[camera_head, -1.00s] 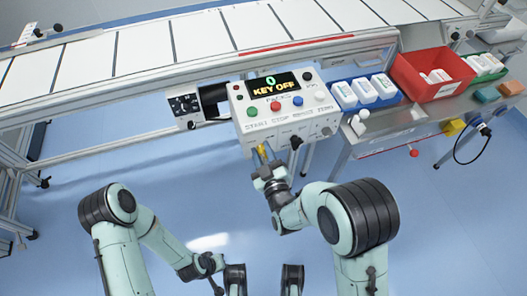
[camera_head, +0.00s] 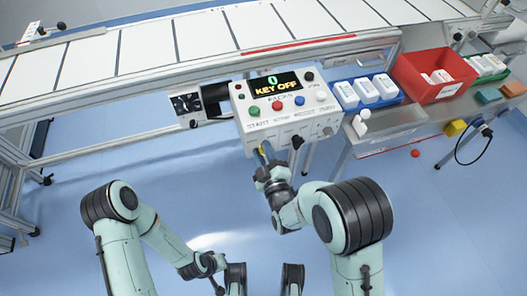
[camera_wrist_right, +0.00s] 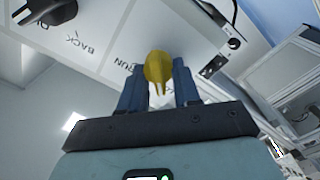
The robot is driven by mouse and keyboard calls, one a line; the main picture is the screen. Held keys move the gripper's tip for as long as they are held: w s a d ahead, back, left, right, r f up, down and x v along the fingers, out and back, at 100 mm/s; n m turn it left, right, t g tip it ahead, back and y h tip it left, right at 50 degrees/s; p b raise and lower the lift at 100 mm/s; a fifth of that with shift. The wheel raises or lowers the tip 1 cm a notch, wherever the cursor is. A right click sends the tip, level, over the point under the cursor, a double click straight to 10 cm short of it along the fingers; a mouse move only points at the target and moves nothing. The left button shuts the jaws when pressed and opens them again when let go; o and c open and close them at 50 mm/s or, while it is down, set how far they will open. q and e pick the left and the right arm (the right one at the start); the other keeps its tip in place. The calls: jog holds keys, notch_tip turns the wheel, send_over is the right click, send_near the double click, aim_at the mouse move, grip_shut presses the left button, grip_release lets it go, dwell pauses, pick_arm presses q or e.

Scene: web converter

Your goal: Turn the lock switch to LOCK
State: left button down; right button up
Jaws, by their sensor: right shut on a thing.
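The white control box (camera_head: 320,127) stands at the front of the conveyor. Its display (camera_head: 275,84) reads "0 KEY OFF". A yellow switch (camera_head: 261,152) sticks out from its lower front, left of a black knob (camera_head: 297,142). My right gripper (camera_head: 266,157) reaches up to the yellow switch from below. In the right wrist view the yellow switch (camera_wrist_right: 158,68) stands between the two dark fingers, which are shut on it. Labels "BACK" and "RUN" show on the panel there, with part of the black knob (camera_wrist_right: 45,8). The switch's LOCK marking is not legible. My left gripper does not show.
The conveyor (camera_head: 150,50) runs behind the box. To the right, a blue bin (camera_head: 347,97) with white packs and a red bin (camera_head: 430,92) stand on a metal table (camera_head: 400,120). A yellow block (camera_head: 455,128) is at its edge. The blue floor in front is clear.

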jog(key=o, duration=1)
jog(key=shift+o, duration=0.2)
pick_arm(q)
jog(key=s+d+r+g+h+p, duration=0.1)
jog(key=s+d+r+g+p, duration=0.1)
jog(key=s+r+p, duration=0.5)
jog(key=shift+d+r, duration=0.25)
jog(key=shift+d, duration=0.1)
pick_arm(e)
jog(key=v, duration=1.3)
jog(key=shift+s, duration=0.1)
